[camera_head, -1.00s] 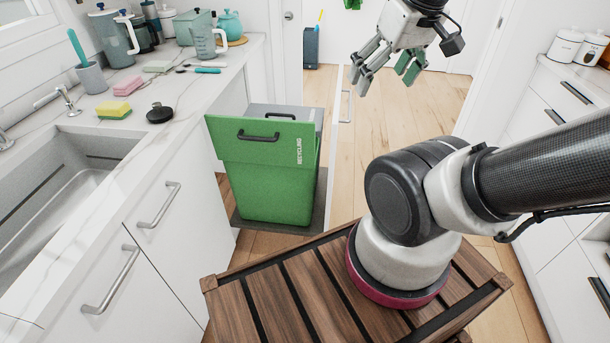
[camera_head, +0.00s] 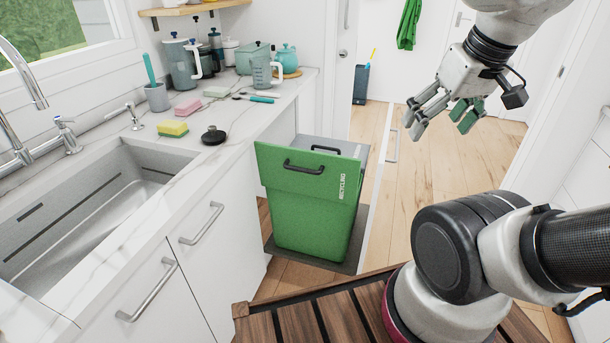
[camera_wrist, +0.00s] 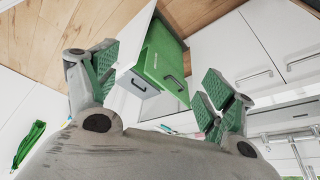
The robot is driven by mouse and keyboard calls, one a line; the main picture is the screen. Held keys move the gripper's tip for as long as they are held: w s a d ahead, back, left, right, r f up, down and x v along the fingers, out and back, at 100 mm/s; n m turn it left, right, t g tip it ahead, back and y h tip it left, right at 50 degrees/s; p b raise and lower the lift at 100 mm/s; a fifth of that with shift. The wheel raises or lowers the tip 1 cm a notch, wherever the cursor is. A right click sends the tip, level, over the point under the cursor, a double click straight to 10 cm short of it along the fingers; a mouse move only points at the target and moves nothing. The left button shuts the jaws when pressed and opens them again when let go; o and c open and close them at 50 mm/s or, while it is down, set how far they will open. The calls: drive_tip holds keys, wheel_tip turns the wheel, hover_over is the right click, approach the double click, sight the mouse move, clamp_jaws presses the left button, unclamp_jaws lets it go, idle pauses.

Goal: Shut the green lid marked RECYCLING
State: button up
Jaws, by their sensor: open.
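The green recycling bin (camera_head: 310,225) stands on a dark base beside the counter. Its green lid (camera_head: 276,166), with a black handle and white RECYCLING lettering, is a wide panel hanging open over the bin's near side, not lying flat on top. The lettered green panel also shows in the wrist view (camera_wrist: 164,62). My gripper (camera_head: 441,118) is open and empty, in the air to the right of the bin and higher, apart from the lid. In the wrist view the bin appears beyond and between my spread fingers. The bin's inside is hidden.
A grey bin (camera_head: 333,145) with a black handle sits right behind the green one. A white panel edge (camera_head: 377,185) runs along their right side. The counter (camera_head: 190,160) with sink (camera_head: 85,225) is at left. Open wooden floor (camera_head: 440,170) lies to the right.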

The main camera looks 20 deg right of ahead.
drive_tip(key=c, duration=0.3)
drive_tip(key=shift+w+a+f, duration=0.1)
drive_tip(key=shift+w+a, duration=0.05)
drive_tip(key=shift+a, duration=0.25)
drive_tip(key=c, duration=0.4)
drive_tip(key=w+a+f+n+g, duration=0.1)
drive_tip(key=a+f, duration=0.1)
drive_tip(key=w+a+f+n+g, duration=0.1)
drive_tip(key=a+f+g, duration=0.1)
drive_tip(key=a+f, duration=0.1)
drive_tip(key=w+a+f+n+g, duration=0.1)
drive_tip(key=a+f, duration=0.2)
drive_tip(key=shift+w+a+y, duration=0.25)
drive_tip(key=shift+w+y, duration=0.05)
drive_tip(key=shift+w, duration=0.1)
clamp_jaws()
drive_tip(key=w+a+f+n+t+y, duration=0.15)
drive_tip(key=w+a+f, duration=0.25)
drive_tip(key=a+f, duration=0.9)
drive_tip(key=w+a+f+n+g, duration=0.15)
drive_tip(key=w+a+f, duration=0.25)
drive_tip(key=a+f, duration=0.95)
drive_tip(key=n+t+h, duration=0.5)
drive_tip(key=t+h, duration=0.7)
drive_tip(key=t, duration=0.2)
approach(297, 170)
drive_tip(key=shift+y, duration=0.25)
drive_tip(key=x, duration=0.7)
drive_tip(key=shift+d+r, duration=0.1)
